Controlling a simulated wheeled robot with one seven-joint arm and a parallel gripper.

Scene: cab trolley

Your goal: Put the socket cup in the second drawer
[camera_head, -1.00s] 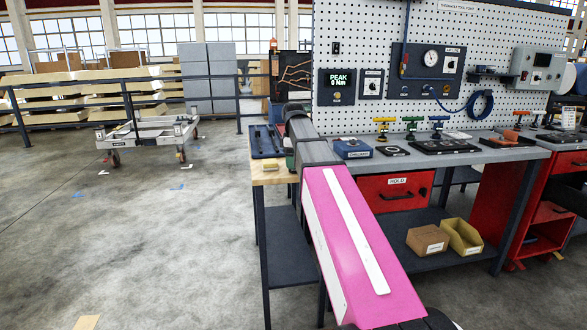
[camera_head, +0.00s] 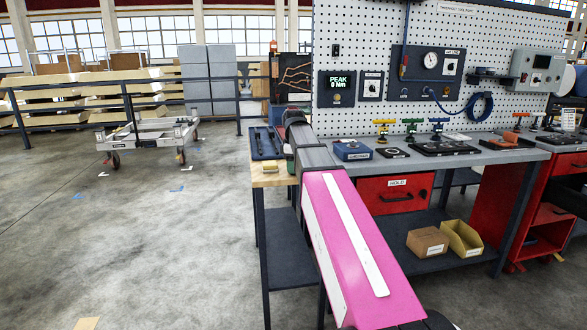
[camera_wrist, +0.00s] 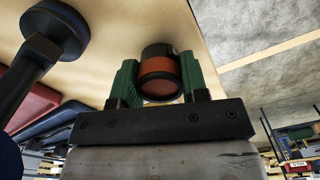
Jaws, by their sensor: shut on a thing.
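In the wrist view my gripper (camera_wrist: 158,72) has its two green fingers on either side of a round cup (camera_wrist: 160,86) with a dark body and an orange-brown end. I take this to be the socket cup, and the gripper is shut on it, over a pale wooden surface. In the head view my arm reaches to the left end of the workbench and mostly hides the gripper and cup. A red drawer front (camera_head: 397,193) marked "HOLD" hangs under the bench top and looks shut. I cannot tell which drawer is the second.
A dark blue tray (camera_head: 264,142) lies on the bench's left end. A blue box (camera_head: 352,150) and several tools stand on the bench top, before a pegboard (camera_head: 352,45). A red cabinet (camera_head: 510,195) stands at the right.

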